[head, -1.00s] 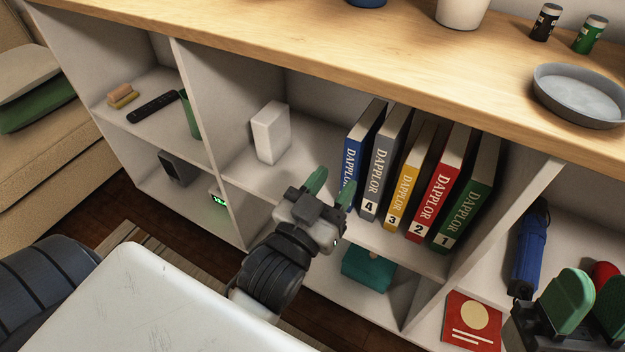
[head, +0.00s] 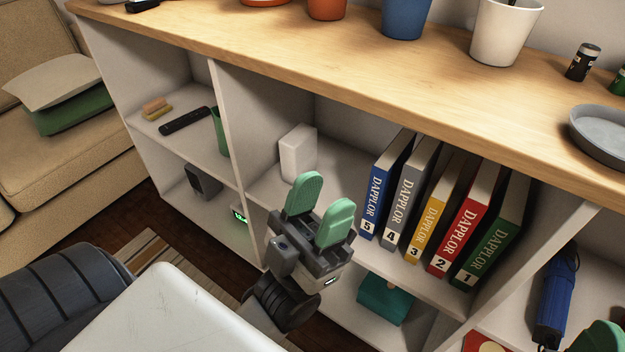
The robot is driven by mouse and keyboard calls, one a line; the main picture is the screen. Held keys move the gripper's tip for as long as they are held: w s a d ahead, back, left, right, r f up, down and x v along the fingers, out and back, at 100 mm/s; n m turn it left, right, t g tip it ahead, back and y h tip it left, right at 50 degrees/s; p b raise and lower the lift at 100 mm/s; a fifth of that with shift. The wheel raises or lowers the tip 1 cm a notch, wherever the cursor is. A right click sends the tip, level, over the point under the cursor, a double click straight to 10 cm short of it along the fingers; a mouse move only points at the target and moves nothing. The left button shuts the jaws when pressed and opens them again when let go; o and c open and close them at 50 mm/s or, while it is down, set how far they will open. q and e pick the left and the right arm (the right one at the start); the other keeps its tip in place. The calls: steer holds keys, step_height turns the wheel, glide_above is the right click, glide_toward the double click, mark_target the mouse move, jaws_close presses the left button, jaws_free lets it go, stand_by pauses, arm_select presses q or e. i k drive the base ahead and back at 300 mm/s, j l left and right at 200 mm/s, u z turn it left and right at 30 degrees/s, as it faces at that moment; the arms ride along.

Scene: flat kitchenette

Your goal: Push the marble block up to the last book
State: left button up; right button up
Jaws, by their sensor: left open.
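The white marble block (head: 297,155) stands upright on the middle shelf, left of the row of books and apart from them. The books stand in a row: blue 5 (head: 381,193), grey 4 (head: 405,195), yellow 3 (head: 428,218), red 2 (head: 462,225) and green 1 (head: 492,240). Blue book 5 is the one nearest the block, with a bare gap between. My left gripper (head: 320,208) is open and empty, in front of the shelf and below the block in the picture. My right gripper (head: 600,338) shows only in part at the lower right corner.
A divider (head: 232,140) bounds the compartment on the left. A teal box (head: 385,298) sits on the lower shelf. A blue cylindrical object (head: 556,298) stands in the right compartment. Pots, including a white one (head: 505,35), and a grey dish (head: 602,135) stand on top.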

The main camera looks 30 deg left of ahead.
mark_target(298, 147)
steer(key=j+z, duration=0.15)
steer(key=j, duration=2.65)
